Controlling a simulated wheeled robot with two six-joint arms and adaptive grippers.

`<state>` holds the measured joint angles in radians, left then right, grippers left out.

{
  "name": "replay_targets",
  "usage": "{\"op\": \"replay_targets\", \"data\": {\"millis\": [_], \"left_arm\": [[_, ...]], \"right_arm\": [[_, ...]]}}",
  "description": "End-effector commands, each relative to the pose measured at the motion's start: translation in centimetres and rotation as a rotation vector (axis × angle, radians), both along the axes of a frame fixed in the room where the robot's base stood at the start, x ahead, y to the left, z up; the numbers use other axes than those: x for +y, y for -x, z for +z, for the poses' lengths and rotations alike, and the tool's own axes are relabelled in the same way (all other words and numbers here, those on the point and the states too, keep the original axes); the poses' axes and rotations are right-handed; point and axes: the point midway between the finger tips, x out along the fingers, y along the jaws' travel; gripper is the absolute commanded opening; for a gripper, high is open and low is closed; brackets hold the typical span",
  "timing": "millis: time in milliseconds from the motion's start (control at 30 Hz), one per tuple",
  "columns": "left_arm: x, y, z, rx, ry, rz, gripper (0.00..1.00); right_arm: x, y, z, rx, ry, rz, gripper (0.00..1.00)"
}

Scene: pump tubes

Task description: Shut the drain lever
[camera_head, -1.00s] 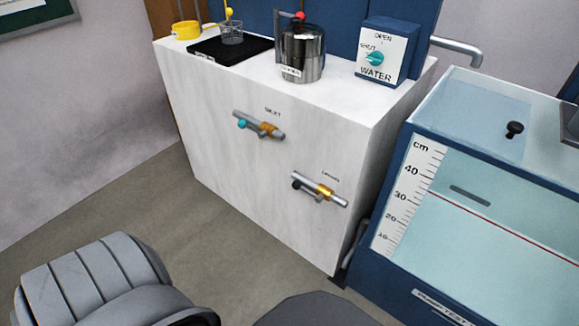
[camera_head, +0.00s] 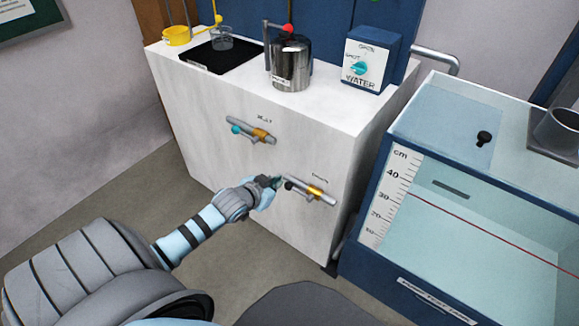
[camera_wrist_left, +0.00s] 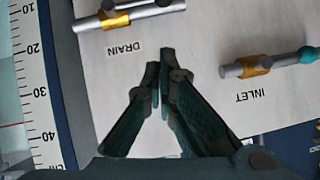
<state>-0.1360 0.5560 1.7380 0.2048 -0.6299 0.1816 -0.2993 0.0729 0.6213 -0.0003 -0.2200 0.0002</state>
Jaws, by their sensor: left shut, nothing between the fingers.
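The drain valve (camera_head: 316,192) is a grey pipe with a gold collar on the front of the white cabinet. Its lever has a black knob (camera_head: 289,185) at the left end of the pipe. My left gripper (camera_head: 277,182) is shut and empty, close to the left of this knob; I cannot tell whether they touch. In the left wrist view my closed fingertips (camera_wrist_left: 164,62) point up beside the DRAIN label. The drain pipe (camera_wrist_left: 150,17) runs along the top edge there, and the lever is mostly cut off. My right gripper is not in view.
The inlet valve (camera_head: 252,131) with a cyan knob is above and left of the drain valve. A blue-framed water tank (camera_head: 375,160) stands close on the right.

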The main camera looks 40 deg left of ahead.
Motion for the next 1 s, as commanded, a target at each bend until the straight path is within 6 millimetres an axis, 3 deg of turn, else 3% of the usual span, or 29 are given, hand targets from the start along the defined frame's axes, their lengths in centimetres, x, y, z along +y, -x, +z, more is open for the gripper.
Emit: {"op": "replay_targets", "data": {"millis": [433, 667, 867, 1000], "left_arm": [[0.1, -1.0, -1.0, -0.003, -0.001, 0.0, 0.0], [0.7, -4.8, -3.7, -0.004, 0.001, 0.001, 0.0], [1.2, -8.3, -6.2, -0.004, 0.002, 0.001, 0.0], [1.7, -8.7, -8.4, -0.001, 0.001, 0.0, 0.0]], "right_arm": [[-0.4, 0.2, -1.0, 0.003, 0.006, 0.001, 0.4], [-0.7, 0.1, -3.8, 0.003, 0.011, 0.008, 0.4], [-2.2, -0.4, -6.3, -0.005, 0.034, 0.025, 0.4], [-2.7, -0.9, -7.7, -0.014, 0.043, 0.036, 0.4]]}}
